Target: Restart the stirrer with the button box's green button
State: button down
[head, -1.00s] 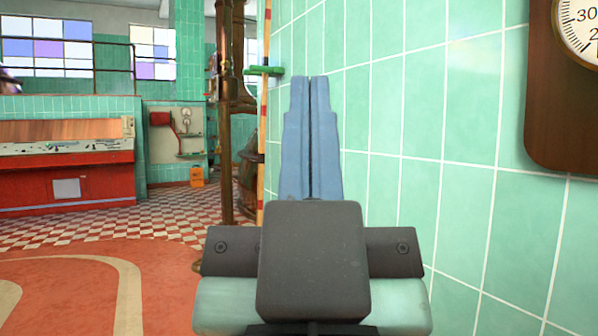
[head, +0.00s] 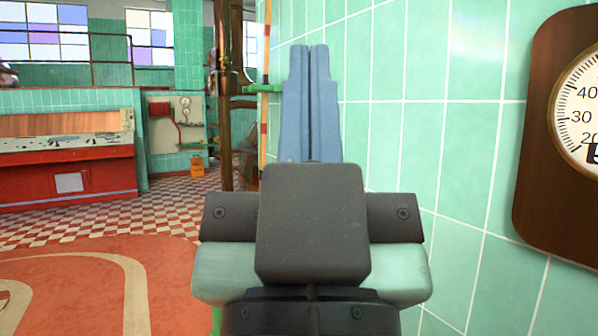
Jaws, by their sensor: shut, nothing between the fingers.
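My gripper (head: 310,50) is in the middle of the head view, its two blue fingers shut against each other with nothing between them. It points up and away, close to the green tiled wall on the right. I cannot make out the button box or its green button in this view. I cannot identify the stirrer either. My gripper's body hides part of the wall and floor behind it.
A round dial on a dark wooden board (head: 535,135) hangs on the tiled wall (head: 425,150) at right. A striped pole (head: 264,120) and copper pipes (head: 225,100) stand behind my gripper. A red console (head: 70,180) is at left. The floor (head: 70,270) at left is open.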

notch_tip(320, 180, up, 28)
jog(key=p, duration=2.5)
jog(key=shift+f, duration=0.1)
jog(key=shift+w, duration=0.1)
